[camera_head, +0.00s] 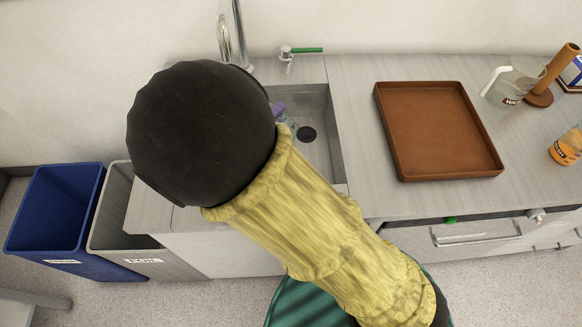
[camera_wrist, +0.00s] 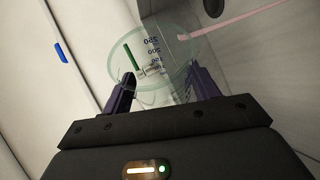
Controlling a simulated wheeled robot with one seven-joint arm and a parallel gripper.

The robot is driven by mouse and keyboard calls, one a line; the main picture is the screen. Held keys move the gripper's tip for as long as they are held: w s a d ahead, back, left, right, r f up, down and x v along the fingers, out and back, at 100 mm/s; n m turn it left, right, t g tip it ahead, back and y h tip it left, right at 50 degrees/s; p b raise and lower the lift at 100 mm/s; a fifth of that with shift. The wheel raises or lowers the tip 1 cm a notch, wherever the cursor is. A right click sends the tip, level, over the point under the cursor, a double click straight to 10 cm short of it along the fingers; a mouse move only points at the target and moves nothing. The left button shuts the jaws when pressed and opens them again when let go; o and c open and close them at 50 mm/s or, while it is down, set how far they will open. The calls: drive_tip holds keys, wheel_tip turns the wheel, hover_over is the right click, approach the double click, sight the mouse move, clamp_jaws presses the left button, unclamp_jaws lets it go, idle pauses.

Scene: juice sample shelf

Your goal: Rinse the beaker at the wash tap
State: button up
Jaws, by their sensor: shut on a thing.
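The clear glass beaker (camera_wrist: 170,68) with dark volume marks is between the two dark purple fingers of my gripper (camera_wrist: 164,86), which is shut on it. In the head view my arm hides most of the gripper and beaker; a purple finger (camera_head: 279,108) shows over the sink basin (camera_head: 318,106), near the dark drain (camera_head: 306,134). The chrome tap (camera_head: 232,40) rises behind the basin, its lower part partly hidden by my arm. A valve with a green lever (camera_head: 306,50) stands at the back edge. I cannot tell whether water is running.
A brown tray (camera_head: 436,130) lies empty on the counter right of the sink. A wash bottle (camera_head: 513,85), a brown stand (camera_head: 553,70) and an orange-labelled bottle (camera_head: 567,148) are at the far right. A blue bin (camera_head: 52,210) and grey bin (camera_head: 112,215) stand left.

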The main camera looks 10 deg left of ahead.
drive_tip(key=shift+w+a+f+n+g+h+p, duration=0.2)
drive_tip(key=shift+f+n+g+p, duration=0.25)
drive_tip(key=shift+p, duration=0.6)
drive_tip(key=shift+w+a+f+n+g+h+p, duration=0.15)
drive_tip(key=shift+f+n+h+p, duration=0.1)
drive_tip(key=shift+f+p, duration=0.6)
drive_tip(key=shift+f, duration=0.1)
drive_tip(key=shift+f+p, duration=0.1)
drive_tip(key=shift+p, duration=0.2)
